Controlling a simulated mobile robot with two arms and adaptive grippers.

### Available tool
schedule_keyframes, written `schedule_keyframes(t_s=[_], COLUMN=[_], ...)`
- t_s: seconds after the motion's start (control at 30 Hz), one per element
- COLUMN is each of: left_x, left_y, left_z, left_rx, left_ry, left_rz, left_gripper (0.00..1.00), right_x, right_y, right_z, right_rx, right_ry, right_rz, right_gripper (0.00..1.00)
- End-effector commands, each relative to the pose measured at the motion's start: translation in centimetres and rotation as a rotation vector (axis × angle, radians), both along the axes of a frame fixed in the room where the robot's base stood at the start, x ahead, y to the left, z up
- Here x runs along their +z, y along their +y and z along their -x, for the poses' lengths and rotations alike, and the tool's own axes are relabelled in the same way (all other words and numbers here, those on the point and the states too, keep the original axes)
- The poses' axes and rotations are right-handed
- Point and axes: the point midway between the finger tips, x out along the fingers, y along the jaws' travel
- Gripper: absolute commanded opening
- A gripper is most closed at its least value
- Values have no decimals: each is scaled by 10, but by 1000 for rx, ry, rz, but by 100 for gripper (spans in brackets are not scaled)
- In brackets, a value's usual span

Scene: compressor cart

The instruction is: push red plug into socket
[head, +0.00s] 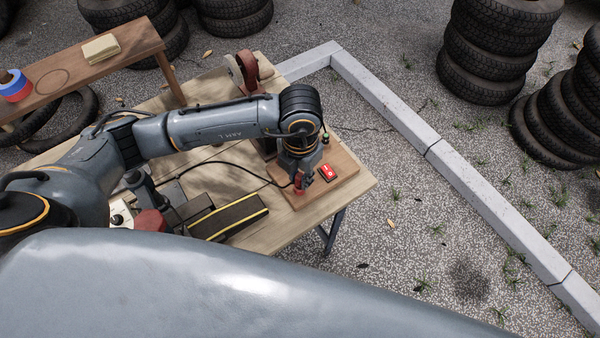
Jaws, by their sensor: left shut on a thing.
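My left gripper (303,184) points down over a small wooden board (345,161) at the table's right end. It is shut on the red plug (299,190), which shows only as a small red piece below the fingers. A black cable (245,168) runs to it from the left. The socket cannot be made out; the gripper and plug cover that part of the board. I cannot tell whether the plug touches a socket. My right gripper is not in view.
A red switch (327,172) sits on the board just right of the gripper. A dark block with yellow edges (229,218) lies left of it on the wooden table (290,235). A reddish wheel-like thing (247,70) stands behind. A shelf (80,72) holds tape rolls (15,86).

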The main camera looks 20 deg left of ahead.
Motion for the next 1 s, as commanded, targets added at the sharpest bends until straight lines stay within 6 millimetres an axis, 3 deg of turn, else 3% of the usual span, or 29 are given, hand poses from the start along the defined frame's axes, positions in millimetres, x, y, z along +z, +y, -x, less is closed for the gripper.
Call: schedule_keyframes(t_s=[1.0], left_x=[-13], left_y=[0], left_z=[0], left_rx=[0], left_ry=[0], left_rz=[0], left_gripper=[0], right_x=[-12], right_y=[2], right_z=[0], right_rx=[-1], right_ry=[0], right_rz=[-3], right_gripper=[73])
